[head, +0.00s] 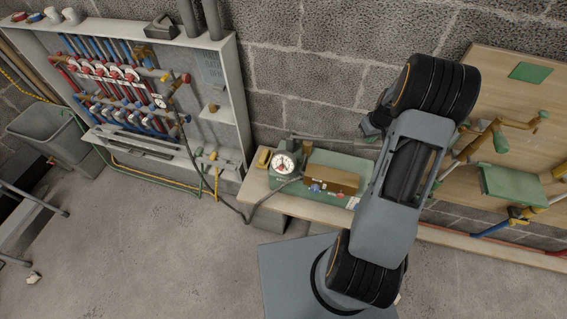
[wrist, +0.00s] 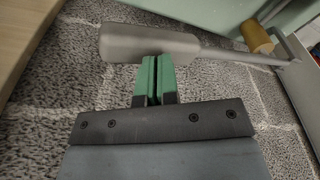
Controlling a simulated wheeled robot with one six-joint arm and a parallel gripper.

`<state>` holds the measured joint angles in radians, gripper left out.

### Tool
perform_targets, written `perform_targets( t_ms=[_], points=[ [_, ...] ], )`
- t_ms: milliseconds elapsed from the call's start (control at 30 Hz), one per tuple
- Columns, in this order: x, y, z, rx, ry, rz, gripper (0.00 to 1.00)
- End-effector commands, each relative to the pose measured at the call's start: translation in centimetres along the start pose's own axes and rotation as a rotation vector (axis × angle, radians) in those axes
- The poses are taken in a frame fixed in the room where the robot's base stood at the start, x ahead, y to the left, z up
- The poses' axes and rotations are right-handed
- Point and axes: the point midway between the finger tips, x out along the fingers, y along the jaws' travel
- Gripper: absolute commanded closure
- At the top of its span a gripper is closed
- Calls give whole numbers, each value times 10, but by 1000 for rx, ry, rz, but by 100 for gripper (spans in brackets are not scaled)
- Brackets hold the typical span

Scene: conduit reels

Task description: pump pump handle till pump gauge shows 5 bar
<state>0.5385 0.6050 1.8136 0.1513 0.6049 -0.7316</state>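The pump stands on the wooden bench in the head view, with a green body and a round white pump gauge (head: 284,163). The gauge needle is too small to read. The pump handle (head: 318,138) is a thin grey bar running right behind the pump towards my wrist. In the wrist view its thick grey grip (wrist: 145,44) lies across, just beyond my fingertips. My gripper (wrist: 156,62) has its green fingers together with only a thin gap, at the grip's edge and not around it. Whether they touch it I cannot tell. My arm hides part of the bench in the head view.
A brown box (head: 331,180) sits in front of the handle on the pump. A yellow cylinder (wrist: 256,36) is near the handle's far end. A dark hose (head: 262,203) runs towards the pipe manifold cabinet (head: 240,110) at left. A wooden pegboard (head: 490,72) stands right. Open floor lies at front left.

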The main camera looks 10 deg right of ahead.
Motion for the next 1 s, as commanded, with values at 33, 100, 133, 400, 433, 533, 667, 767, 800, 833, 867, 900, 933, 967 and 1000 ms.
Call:
perform_targets(
  t_ms=[33,100,133,400,433,533,667,767,800,833,867,900,933,967,1000],
  points=[
    [3,-1,1,0,-2,-2,100],
    [4,-1,1,0,-2,-2,100],
    [5,-1,1,0,-2,-2,100],
    [10,-1,2,0,-2,-2,100],
    [11,-1,2,0,-2,-2,100],
    [11,-1,2,0,-2,-2,100],
    [11,-1,2,0,-2,-2,100],
    [11,-1,2,0,-2,-3,100],
    [11,-1,2,0,-2,-3,100],
    [11,-1,2,0,-2,-3,100],
    [11,-1,2,0,-2,-3,100],
    [11,-1,2,0,-2,-3,100],
    [11,-1,2,0,-2,-3,100],
    [12,-1,2,0,-2,-3,100],
    [12,-1,2,0,-2,-3,100]
  ],
)
